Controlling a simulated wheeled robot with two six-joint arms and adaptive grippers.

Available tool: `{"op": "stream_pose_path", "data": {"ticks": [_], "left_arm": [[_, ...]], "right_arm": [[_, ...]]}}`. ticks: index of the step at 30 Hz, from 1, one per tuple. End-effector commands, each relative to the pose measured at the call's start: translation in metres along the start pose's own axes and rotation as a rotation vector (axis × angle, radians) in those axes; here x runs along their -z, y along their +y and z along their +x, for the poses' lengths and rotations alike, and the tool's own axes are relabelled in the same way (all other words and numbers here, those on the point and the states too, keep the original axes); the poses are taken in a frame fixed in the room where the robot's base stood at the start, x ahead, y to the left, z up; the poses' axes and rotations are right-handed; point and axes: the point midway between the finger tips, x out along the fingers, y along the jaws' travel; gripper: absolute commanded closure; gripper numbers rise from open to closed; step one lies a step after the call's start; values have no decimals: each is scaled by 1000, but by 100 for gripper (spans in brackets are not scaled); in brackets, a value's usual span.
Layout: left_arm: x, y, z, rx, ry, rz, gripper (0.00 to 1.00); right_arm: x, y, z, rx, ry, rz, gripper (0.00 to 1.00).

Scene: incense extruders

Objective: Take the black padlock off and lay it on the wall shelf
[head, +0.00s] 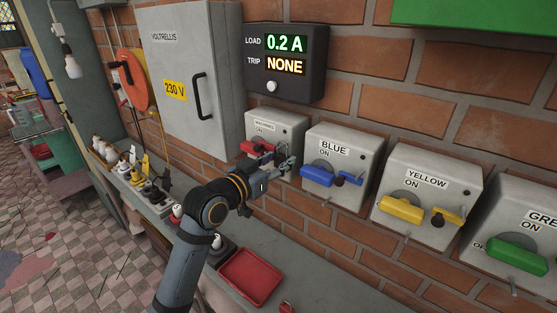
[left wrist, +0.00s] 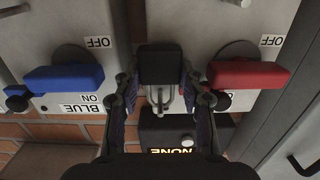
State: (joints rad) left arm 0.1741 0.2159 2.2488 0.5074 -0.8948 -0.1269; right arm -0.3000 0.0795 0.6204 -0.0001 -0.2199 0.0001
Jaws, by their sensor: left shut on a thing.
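The black padlock (left wrist: 160,62) is between the fingers of my left gripper (left wrist: 160,80) in the left wrist view, with its metal shackle (left wrist: 160,98) showing. I cannot tell whether the shackle still passes through anything. In the head view my left gripper (head: 284,166) is at the wall, between the red-handled switch box (head: 285,124) and the blue-handled one (head: 350,140). The padlock is not clear there. The wall shelf (head: 335,298) runs along the wall below the boxes. My right gripper is not in view.
A red tray (head: 250,276) lies on the shelf below my left arm. Several small items (head: 130,170) stand at its left end. Yellow (head: 402,211) and green (head: 517,254) switches are at the right. A grey cabinet (head: 185,60) and a load display (head: 286,62) are above.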

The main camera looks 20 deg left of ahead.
Motion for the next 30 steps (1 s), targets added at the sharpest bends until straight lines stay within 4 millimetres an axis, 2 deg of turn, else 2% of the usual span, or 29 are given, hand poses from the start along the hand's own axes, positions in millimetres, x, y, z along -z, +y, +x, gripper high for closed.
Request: {"op": "stream_pose_path", "data": {"ticks": [8,30], "left_arm": [[5,0,-3,1,9,4,95],[5,0,-38,1,6,5,95]], "right_arm": [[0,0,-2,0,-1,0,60],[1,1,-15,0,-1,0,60]]}}
